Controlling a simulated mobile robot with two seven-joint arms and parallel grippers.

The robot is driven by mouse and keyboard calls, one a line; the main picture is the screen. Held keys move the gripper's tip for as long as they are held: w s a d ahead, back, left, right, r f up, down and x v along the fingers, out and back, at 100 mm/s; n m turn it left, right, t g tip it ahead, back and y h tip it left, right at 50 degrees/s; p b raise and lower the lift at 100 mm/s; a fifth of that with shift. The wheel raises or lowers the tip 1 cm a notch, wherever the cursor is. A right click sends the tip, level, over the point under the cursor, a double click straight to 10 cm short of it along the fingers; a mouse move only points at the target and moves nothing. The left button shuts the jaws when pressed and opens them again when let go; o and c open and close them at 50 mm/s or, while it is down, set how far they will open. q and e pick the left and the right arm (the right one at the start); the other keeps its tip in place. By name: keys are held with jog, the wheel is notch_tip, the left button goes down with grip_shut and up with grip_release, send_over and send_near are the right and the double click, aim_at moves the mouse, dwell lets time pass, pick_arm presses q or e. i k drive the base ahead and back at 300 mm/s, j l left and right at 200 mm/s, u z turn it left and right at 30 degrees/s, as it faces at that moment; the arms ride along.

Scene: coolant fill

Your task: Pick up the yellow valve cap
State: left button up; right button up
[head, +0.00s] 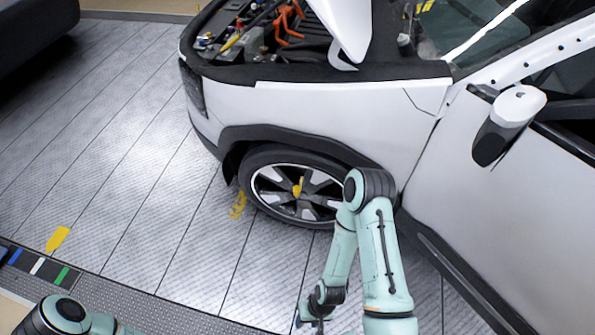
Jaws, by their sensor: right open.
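A small yellow piece, which looks like the yellow valve cap (297,188), shows at the middle of the front wheel (270,198) of the white car. Its exact shape is too small to tell. My right gripper (312,322) is at the bottom edge, pointing down, partly cut off by the frame. It is open, well below the wheel in the picture and apart from the yellow piece. My right arm covers the wheel's right edge. Only a joint of my left arm shows at the bottom left; its gripper is out of view.
The white car (320,108) fills the upper right, its engine bay open. A side mirror (508,122) sticks out from it. Yellow markings (238,205) lie on the metal floor by the wheel.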

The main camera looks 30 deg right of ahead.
aim_at(296, 188)
jog(key=i+j+z, duration=0.2)
jog(key=i+z, duration=0.2)
jog(key=i+j+z, duration=1.1)
jog(key=j, duration=0.2)
